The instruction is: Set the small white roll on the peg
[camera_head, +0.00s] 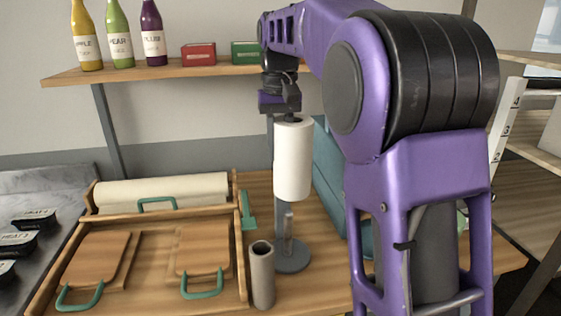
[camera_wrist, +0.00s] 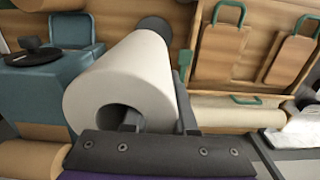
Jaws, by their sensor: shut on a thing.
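The small white roll (camera_head: 293,165) hangs upright from my gripper (camera_head: 288,113) in the head view. My gripper is shut on its top rim; in the wrist view one finger appears inside the hole of the roll (camera_wrist: 115,78) and the other outside. The peg (camera_head: 288,232) stands upright on a round grey base (camera_head: 292,260) on the table. The roll's lower end is above the peg and overlaps its top area in the picture; whether the peg tip is inside the roll cannot be told. The grey base (camera_wrist: 156,26) shows partly behind the roll in the wrist view.
A brown tube (camera_head: 262,276) stands left of the peg base. A green tool (camera_head: 247,212) lies behind it. A wooden tray (camera_head: 238,262) with green-handled boards is at left. A teal case (camera_head: 327,170) stands close right. A shelf (camera_head: 170,73) with bottles is behind.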

